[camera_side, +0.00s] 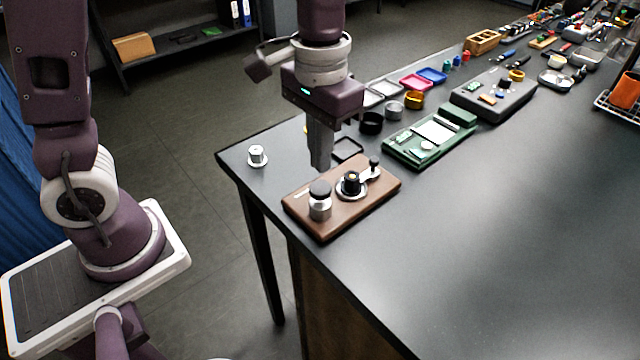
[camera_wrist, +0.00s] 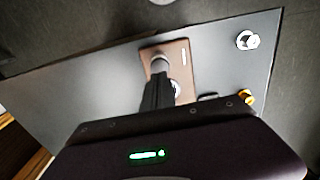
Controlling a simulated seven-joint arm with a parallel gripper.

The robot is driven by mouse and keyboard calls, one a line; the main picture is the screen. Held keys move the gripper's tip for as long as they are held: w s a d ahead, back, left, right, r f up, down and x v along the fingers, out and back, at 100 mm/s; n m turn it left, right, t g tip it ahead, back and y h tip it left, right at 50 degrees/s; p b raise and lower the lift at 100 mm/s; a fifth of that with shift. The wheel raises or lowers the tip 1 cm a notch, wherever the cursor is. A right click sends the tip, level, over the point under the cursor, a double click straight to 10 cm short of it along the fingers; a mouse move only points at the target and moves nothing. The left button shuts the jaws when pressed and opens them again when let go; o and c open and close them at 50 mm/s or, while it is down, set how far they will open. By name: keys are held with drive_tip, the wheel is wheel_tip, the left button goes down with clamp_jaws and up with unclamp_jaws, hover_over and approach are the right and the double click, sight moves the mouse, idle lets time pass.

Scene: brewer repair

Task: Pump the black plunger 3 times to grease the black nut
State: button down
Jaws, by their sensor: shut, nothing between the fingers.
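A brown board (camera_side: 335,222) lies near the table's corner. On it stands a silver cylinder with a black top, which looks like the black plunger (camera_side: 320,189). Right of it, the black nut (camera_side: 352,183) sits on a pale round base. A small black knob (camera_side: 374,162) stands farther back. My gripper (camera_side: 320,167) is shut and empty, pointing down, with its tips a little above the plunger in the side view. In the wrist view my gripper (camera_wrist: 159,78) reaches toward the silver cylinder (camera_wrist: 160,65) on the board (camera_wrist: 183,52); whether they touch is unclear.
A small white and silver piece (camera_side: 257,156) stands left near the table edge. A black open tray (camera_side: 347,149) lies behind the board. A green case (camera_side: 430,138), several rings and a dark case (camera_side: 493,95) lie farther right. The table's front right is clear.

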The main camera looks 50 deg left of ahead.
sight(320, 187)
wheel_tip(320, 187, up, 6)
idle(0.5)
idle(0.5)
drive_tip(key=shift+f, duration=4.3)
drive_tip(key=shift+f, duration=0.1)
